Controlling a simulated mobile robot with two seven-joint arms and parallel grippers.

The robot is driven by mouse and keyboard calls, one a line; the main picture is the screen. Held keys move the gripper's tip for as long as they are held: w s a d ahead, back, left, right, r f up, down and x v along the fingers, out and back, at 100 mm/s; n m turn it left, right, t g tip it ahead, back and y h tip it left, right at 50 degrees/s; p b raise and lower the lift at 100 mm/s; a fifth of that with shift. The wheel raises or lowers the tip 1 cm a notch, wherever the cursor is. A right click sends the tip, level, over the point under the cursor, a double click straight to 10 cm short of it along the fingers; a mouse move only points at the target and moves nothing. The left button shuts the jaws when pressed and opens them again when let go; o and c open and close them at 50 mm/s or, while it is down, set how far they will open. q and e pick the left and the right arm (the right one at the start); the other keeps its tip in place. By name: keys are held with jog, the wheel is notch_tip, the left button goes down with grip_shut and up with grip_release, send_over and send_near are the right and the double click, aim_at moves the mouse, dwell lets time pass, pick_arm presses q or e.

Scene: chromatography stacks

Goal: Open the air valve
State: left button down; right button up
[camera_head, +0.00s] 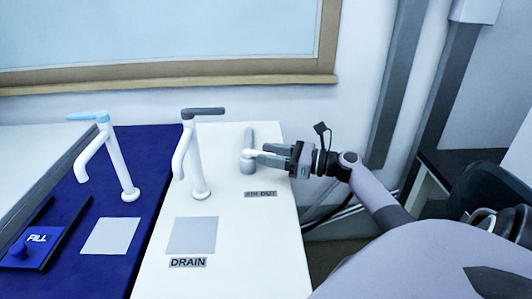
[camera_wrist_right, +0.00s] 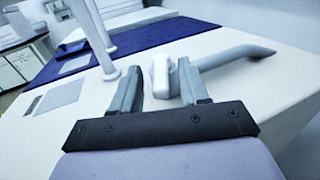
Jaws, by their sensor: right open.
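The air valve is a short pale knob (camera_head: 247,165) with a grey lever (camera_head: 249,136), on the white counter behind a label that seems to read "AIR OUT" (camera_head: 261,194). In the head view the lever points toward the wall. In the right wrist view the knob (camera_wrist_right: 161,82) shows between my fingers and the lever (camera_wrist_right: 236,57) extends right. My right gripper (camera_head: 257,156) is open, reaching in from the right at the knob; its fingers (camera_wrist_right: 160,68) also show in the wrist view. I cannot tell whether they touch it. My left gripper is not in view.
A white tap with a grey handle (camera_head: 203,111) stands left of the valve, behind a grey square (camera_head: 192,235) and a "DRAIN" label (camera_head: 188,262). A blue-handled tap (camera_head: 88,117) stands on the blue panel (camera_head: 150,175), near a "FILL" plate (camera_head: 37,239). The wall is behind.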

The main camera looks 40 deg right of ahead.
jog(key=shift+w+a, duration=0.3)
jog(key=shift+w, duration=0.2)
grip_shut()
